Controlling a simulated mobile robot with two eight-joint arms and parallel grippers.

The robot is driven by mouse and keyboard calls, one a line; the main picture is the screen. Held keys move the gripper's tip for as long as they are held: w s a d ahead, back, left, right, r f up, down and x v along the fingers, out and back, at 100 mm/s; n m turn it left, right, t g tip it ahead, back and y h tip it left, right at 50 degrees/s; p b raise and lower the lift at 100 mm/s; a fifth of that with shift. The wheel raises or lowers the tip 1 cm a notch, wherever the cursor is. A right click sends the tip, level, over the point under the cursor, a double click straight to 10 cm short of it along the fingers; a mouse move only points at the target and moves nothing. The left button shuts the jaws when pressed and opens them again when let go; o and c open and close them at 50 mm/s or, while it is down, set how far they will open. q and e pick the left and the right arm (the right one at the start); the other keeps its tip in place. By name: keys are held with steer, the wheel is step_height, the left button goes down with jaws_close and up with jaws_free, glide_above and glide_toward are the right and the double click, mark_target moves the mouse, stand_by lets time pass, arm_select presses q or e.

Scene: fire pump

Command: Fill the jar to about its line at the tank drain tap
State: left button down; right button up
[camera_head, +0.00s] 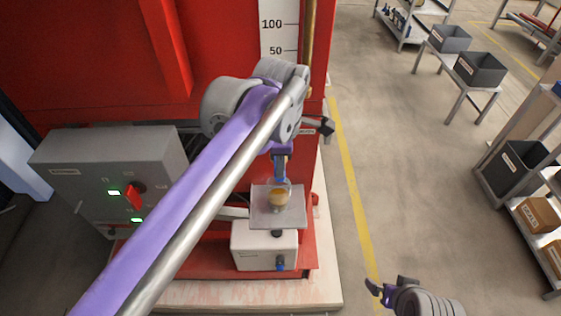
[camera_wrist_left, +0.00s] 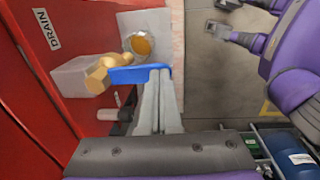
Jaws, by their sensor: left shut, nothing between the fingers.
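The glass jar (camera_head: 279,198) stands upright on a grey plate (camera_head: 297,218) below the tap and holds amber liquid. It also shows from above in the left wrist view (camera_wrist_left: 141,45). Its line cannot be made out. The brass tap (camera_wrist_left: 97,79) has a blue lever (camera_wrist_left: 135,75), beside a DRAIN label (camera_wrist_left: 46,28) on the red tank. My left gripper (camera_wrist_left: 160,77) is shut and empty, its fingertips at the lever's end, apparently touching it. My right gripper (camera_head: 385,290) is open and empty at the lower right, away from the jar. Whether liquid is running is unclear.
A grey control box (camera_head: 108,165) with a red switch and green lights stands left of the jar. A white box (camera_head: 262,248) sits at the plate. Shelves and benches with grey bins (camera_head: 482,70) stand at the right. The floor between is clear.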

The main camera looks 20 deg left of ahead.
arm_select(q)
steer(key=shift+s+d+f+t, duration=0.1)
steer(key=shift+s+f+t, duration=0.25)
steer(key=shift+f+t, duration=0.45)
steer(key=shift+f+t+y, duration=0.4)
steer(key=shift+t, duration=0.4)
steer(key=shift+r, duration=0.2)
steer(key=shift+r+p, duration=0.65)
